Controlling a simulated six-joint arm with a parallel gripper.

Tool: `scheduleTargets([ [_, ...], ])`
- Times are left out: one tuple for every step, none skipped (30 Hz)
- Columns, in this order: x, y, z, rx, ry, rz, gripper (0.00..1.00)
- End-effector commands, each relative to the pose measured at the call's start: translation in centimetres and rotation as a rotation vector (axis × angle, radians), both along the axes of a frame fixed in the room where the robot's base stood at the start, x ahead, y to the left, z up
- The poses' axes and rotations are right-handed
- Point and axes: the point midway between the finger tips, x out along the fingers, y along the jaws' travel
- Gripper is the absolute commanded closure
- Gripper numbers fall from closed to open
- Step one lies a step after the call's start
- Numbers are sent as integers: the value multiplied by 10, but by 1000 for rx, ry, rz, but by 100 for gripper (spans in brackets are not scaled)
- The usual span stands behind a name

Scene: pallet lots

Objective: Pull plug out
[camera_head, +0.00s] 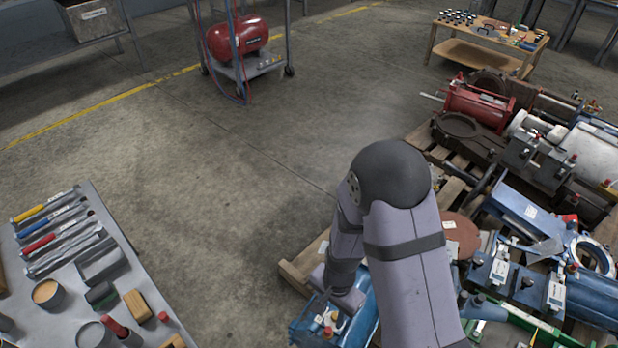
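My arm reaches in from the bottom, bends at a dark elbow, and comes down to its wrist above a blue hydraulic unit (365,325) at the pallet's near left corner. My gripper is below the wrist; its fingers cannot be made out, so whether they are open or shut does not show. A small red plug-like part (327,332) with pale fittings shows on the blue unit, just below the wrist. I cannot tell whether the gripper touches it. Similar red caps show on other units, such as a red cap (606,183) at the right edge.
A wooden pallet (296,278) carries crowded hydraulic parts, including a red cylinder (478,104). A grey tool table (140,268) stands at left with tools and cups. A red compressor (238,37) on a cart and a wooden bench (482,57) stand behind. The floor between is clear.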

Motion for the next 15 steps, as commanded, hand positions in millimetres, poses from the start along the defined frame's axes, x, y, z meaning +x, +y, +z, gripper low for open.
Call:
scheduleTargets([
  [1, 0, 0, -1, -2, -19, 64],
  [1, 0, 0, -2, -2, -30, 64],
  [0, 0, 0, -2, 0, -39, 64],
  [0, 0, 0, -3, 0, -45, 64],
  [0, 0, 0, -3, 0, -49, 64],
  [0, 0, 0, -3, 1, -52, 64],
  [0, 0, 0, -3, 1, -53, 64],
  [0, 0, 0, -4, 1, -53, 64],
  [0, 0, 0, -3, 2, -53, 64],
  [0, 0, 0, -3, 2, -53, 64],
  [0, 0, 0, -3, 2, -52, 64],
  [0, 0, 0, -3, 2, -52, 64],
  [0, 0, 0, -3, 2, -52, 64],
  [0, 0, 0, -3, 2, -51, 64],
  [0, 0, 0, -3, 2, -51, 64],
])
